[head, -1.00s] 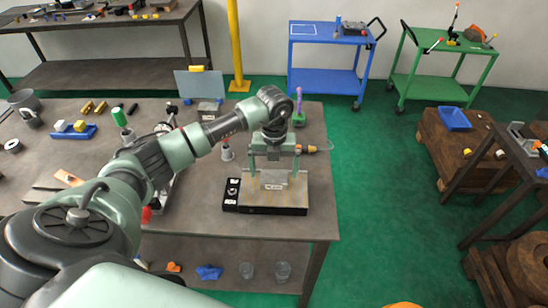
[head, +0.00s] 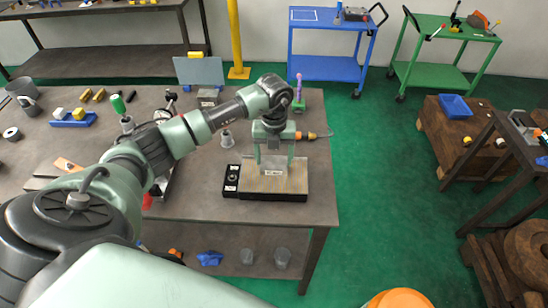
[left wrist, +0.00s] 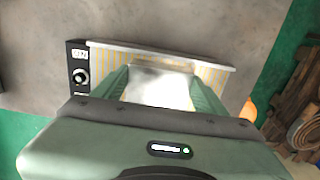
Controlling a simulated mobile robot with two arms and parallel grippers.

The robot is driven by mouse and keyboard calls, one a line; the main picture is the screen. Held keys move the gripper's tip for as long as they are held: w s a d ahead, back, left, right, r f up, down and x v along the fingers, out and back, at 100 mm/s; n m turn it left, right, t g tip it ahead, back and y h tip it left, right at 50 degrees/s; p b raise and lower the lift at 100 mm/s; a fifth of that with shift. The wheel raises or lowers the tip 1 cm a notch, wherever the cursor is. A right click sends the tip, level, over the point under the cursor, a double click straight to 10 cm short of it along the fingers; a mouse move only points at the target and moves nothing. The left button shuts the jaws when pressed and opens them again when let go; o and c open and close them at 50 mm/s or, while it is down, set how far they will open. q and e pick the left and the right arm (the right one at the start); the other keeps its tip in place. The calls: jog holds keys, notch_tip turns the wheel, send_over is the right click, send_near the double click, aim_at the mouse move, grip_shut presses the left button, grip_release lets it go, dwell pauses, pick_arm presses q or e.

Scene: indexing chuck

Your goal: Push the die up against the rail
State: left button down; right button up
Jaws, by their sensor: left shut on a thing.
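The die (head: 272,172) is a pale metal block with a small label, on the striped top of the chuck (head: 246,187). It also shows in the left wrist view (left wrist: 158,88). My left gripper (head: 273,164) points down from above, shut on the die with one finger on each side. The rail (left wrist: 150,52) is a thin light strip along the chuck's far edge in the left wrist view. The die's far side is close to the rail; I cannot tell whether they touch. My right gripper is not in view.
A black control panel with a knob (head: 232,178) is at the chuck's left end. The chuck sits near the right front corner of the workbench (head: 205,210). A grey cup-like part (head: 227,138) and a dial-gauge stand are behind and left. Green floor lies to the right.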

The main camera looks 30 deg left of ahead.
pick_arm(q)
jog(key=shift+w+a+r, duration=0.1)
jog(key=shift+w+a, duration=0.15)
jog(key=shift+w, duration=0.2)
dwell(0.6)
jog(key=shift+c, duration=0.2)
grip_release()
